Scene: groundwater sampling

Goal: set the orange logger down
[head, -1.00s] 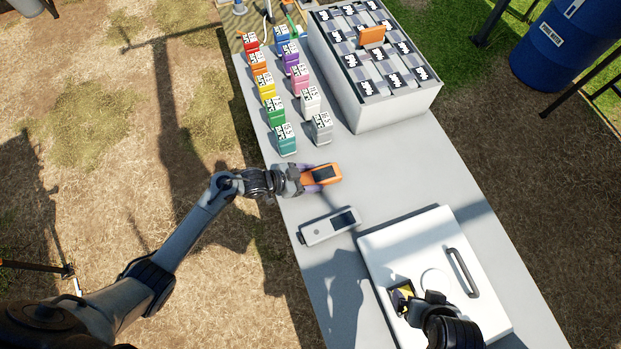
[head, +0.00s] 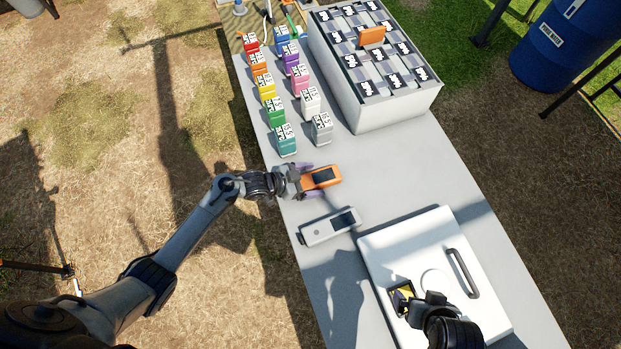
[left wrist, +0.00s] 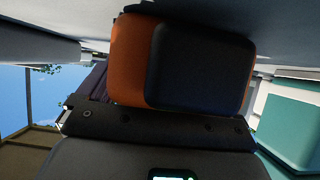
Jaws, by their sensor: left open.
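The orange logger (head: 321,178), with a dark screen, lies on the pale table near its left edge, apart from the grey meter. In the left wrist view the orange logger (left wrist: 128,60) fills the top middle, close in front of the gripper's palm. My left gripper (head: 308,178) is open, with its purple fingers at the logger's left end.
A grey handheld meter (head: 328,227) lies just below the logger. Two rows of coloured, labelled bottles (head: 285,140) stand above it. A white crate (head: 398,112) of labelled bottles is at the upper right, and a white cooler lid (head: 385,245) at the lower right. Table right of the logger is clear.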

